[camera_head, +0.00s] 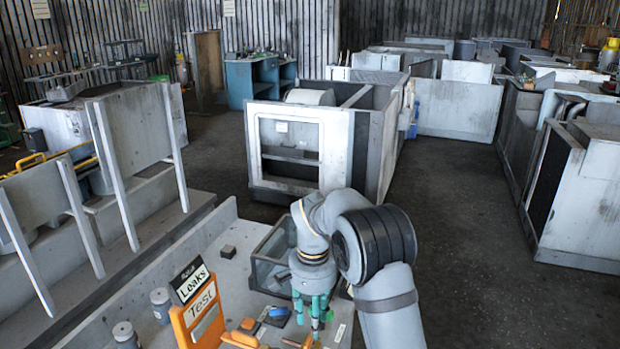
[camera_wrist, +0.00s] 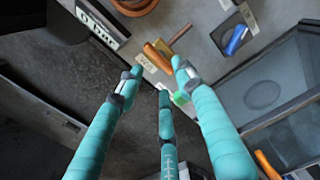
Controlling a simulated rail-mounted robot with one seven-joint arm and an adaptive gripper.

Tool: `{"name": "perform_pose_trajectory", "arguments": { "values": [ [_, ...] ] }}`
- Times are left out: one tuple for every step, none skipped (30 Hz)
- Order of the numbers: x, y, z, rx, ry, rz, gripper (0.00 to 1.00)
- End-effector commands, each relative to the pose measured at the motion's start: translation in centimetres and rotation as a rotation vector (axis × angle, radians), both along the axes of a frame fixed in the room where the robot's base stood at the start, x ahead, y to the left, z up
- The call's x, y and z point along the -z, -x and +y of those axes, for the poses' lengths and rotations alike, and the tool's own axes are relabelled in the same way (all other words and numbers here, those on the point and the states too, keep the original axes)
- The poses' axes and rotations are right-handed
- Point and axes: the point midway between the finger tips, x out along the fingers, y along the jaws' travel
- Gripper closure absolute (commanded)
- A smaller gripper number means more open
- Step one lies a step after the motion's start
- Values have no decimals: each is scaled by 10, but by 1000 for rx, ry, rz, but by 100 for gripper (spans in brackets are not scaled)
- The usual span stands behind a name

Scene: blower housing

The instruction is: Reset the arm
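My gripper (camera_head: 314,308) points down at the near end of the grey workbench (camera_head: 205,262), beside a glass-sided box (camera_head: 268,262). In the wrist view my gripper (camera_wrist: 160,80) shows teal fingers spread apart with nothing between them. My grey arm reaches in from the lower right of the head view. An orange-handled tool (camera_wrist: 158,58) lies on the surface just beyond the fingertips, apart from them as far as I can tell. A blue item (camera_wrist: 236,40) lies on a dark pad to its right.
An orange stand with "Leaks" and "Test" signs (camera_head: 200,310) is left of my gripper. Grey cylinders (camera_head: 160,304) stand farther left. A small dark block (camera_head: 228,251) lies on the bench. A large white housing (camera_head: 320,140) stands behind; open floor (camera_head: 470,240) lies right.

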Motion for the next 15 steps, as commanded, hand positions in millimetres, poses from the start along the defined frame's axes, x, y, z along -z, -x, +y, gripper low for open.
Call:
{"name": "perform_pose_trajectory", "arguments": {
  "values": [
    [-13,-2,0,-1,-2,-7,64],
    [-19,-1,0,0,-2,-6,64],
    [-28,-2,0,-1,-2,-6,64],
    [-34,-2,0,-1,-2,-7,64],
    [-41,-2,0,0,-2,-6,64],
    [-49,-2,0,-1,-1,-6,64],
    [-56,-1,0,0,-2,-6,64],
    [-62,-1,0,1,-2,-6,64],
    [-71,-1,0,1,-2,-6,64],
    [-58,1,-1,-1,3,6,64],
    [-50,2,-1,-2,3,8,64],
    [-41,2,-1,-3,4,8,64],
    [-34,2,-1,-2,3,8,64],
    [-28,2,-1,-2,3,6,64],
    [-19,2,-1,-2,4,7,64]
  ]
}}
